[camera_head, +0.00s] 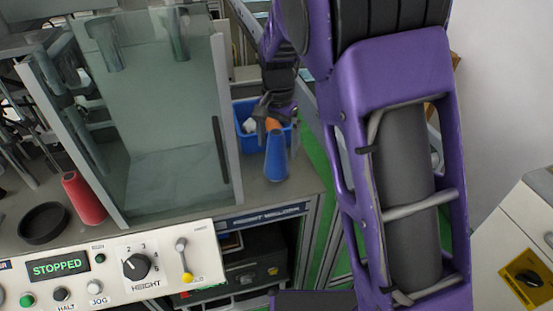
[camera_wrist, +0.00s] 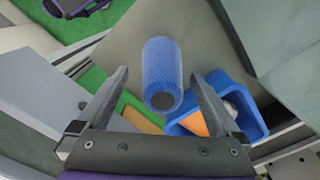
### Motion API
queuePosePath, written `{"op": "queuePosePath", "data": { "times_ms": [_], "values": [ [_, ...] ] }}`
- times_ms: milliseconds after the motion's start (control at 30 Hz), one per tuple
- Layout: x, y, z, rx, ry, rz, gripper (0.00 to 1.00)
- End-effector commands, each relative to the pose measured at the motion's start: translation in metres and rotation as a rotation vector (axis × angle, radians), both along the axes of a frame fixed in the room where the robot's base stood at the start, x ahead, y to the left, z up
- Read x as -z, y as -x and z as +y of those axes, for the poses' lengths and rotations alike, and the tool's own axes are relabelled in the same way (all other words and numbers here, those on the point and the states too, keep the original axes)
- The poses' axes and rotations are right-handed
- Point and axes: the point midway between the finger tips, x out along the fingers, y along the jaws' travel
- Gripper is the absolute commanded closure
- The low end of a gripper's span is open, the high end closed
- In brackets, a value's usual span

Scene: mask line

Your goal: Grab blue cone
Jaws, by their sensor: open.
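The blue cone (camera_head: 276,158) stands upright on the right end of the grey machine table in the head view. In the wrist view the blue cone (camera_wrist: 162,75) has a meshed surface and a dark round end, and lies between and just beyond my two fingers. My gripper (camera_wrist: 163,82) is open, with one finger on each side of the cone and no visible contact. In the head view my gripper (camera_head: 272,115) is just above the cone, with its fingertips hard to make out.
A blue bin (camera_head: 247,141) with orange and white items sits behind the cone; it also shows in the wrist view (camera_wrist: 251,122). A clear guard panel (camera_head: 170,110) stands left of the cone. A red cone (camera_head: 83,198) and a black dish (camera_head: 43,223) are farther left.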

Motion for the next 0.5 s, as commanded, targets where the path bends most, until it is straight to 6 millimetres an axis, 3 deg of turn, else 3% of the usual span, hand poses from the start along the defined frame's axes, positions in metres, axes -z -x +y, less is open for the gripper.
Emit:
{"op": "queuePosePath", "data": {
  "times_ms": [33,200,500],
  "values": [
    [0.012,0.001,0.002,-0.001,0.002,0.006,0.00],
    [0.032,0.000,0.002,0.000,0.002,0.002,0.00],
    [0.036,0.000,0.003,0.000,0.000,0.001,0.00]
  ]
}}
